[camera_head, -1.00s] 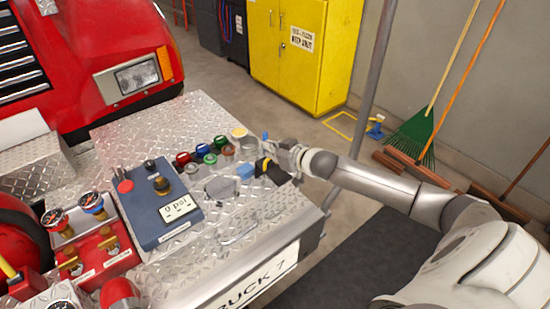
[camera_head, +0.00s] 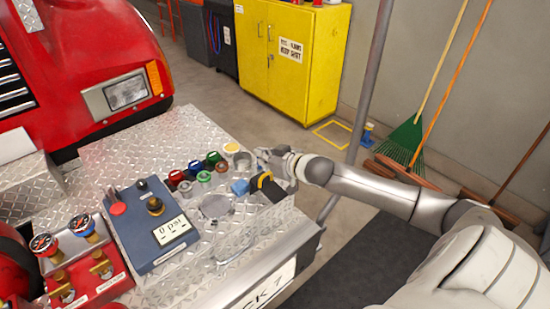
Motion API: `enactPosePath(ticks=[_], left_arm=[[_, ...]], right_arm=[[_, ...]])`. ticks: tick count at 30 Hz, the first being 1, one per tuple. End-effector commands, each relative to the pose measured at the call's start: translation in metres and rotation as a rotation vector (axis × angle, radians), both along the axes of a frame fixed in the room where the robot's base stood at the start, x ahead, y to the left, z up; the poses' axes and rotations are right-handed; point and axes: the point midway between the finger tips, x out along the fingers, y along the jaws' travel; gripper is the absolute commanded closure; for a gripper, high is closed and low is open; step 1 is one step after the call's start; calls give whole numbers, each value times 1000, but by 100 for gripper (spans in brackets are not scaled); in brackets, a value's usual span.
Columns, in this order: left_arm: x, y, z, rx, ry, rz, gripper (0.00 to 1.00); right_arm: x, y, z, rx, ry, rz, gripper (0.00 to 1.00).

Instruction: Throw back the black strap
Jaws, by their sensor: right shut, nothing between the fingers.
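The black strap (camera_head: 272,192) shows as a short dark piece with a yellow-orange band, at the right end of the diamond-plate bumper deck (camera_head: 130,152). A blue piece (camera_head: 239,187) sits just left of it. My right gripper (camera_head: 262,157) is shut and empty, just beyond the strap in the picture. I cannot tell whether its fingers touch the strap. My left gripper is out of view.
Several coloured caps (camera_head: 205,177) stand in a cluster left of the gripper. A blue-grey control box (camera_head: 158,236) with a display and a red valve panel (camera_head: 88,281) stand further left. A grey post (camera_head: 371,85) rises behind my right arm.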

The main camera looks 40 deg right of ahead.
Motion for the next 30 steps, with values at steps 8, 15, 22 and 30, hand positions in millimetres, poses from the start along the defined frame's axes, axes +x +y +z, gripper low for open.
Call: enactPosePath(ticks=[8, 15, 22, 30], left_arm=[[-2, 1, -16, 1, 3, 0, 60], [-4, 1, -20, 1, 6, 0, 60], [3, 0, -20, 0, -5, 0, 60], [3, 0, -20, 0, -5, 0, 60]], right_arm=[[-37, -4, 15, -5, 2, 2, 100], [-54, -6, 25, -2, 0, 0, 100], [-60, -6, 30, -2, -1, 1, 100], [-67, 0, 17, -4, 22, -6, 100]])
